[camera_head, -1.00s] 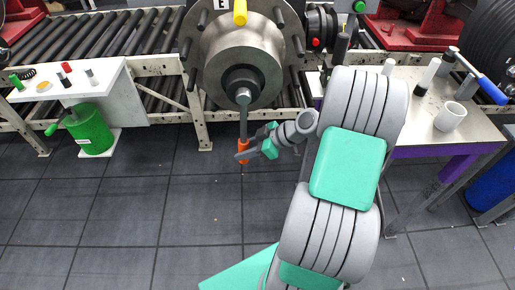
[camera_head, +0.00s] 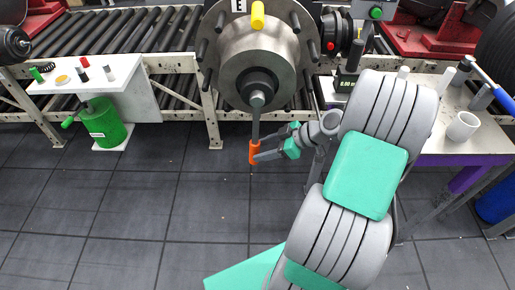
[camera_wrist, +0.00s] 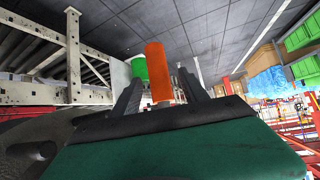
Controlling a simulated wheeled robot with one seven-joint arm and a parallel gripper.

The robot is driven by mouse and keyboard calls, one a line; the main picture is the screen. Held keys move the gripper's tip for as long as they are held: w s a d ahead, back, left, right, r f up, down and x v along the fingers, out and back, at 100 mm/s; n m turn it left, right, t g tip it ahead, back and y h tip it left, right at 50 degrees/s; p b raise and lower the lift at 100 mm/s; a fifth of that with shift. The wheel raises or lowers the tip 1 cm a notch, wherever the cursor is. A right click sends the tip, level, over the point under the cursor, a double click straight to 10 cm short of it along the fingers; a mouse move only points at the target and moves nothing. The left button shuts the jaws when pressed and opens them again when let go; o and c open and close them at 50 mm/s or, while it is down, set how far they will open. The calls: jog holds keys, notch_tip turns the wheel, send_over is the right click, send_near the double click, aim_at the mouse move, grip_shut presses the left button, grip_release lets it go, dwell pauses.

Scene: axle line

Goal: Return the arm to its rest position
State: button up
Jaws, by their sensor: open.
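My gripper (camera_head: 268,146) is at the end of my grey and teal arm, in front of the wheel hub. Its two fingers are apart. An orange handle (camera_head: 254,152) on a thin grey rod hangs below the hub (camera_head: 257,60), close to the fingertips. In the wrist view the orange handle (camera_wrist: 157,72) stands upright between the two dark fingers of my gripper (camera_wrist: 160,82), with a gap visible on each side. My arm reaches in from the lower right of the head view.
A roller conveyor (camera_head: 120,35) runs behind the hub. A white side table (camera_head: 140,95) with small items is at left, above a green canister (camera_head: 103,125). A workbench with a white cup (camera_head: 462,126) is at right. The tiled floor (camera_head: 130,200) at lower left is clear.

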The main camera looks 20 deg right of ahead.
jog(key=p+v, duration=0.1)
jog(key=v, duration=0.3)
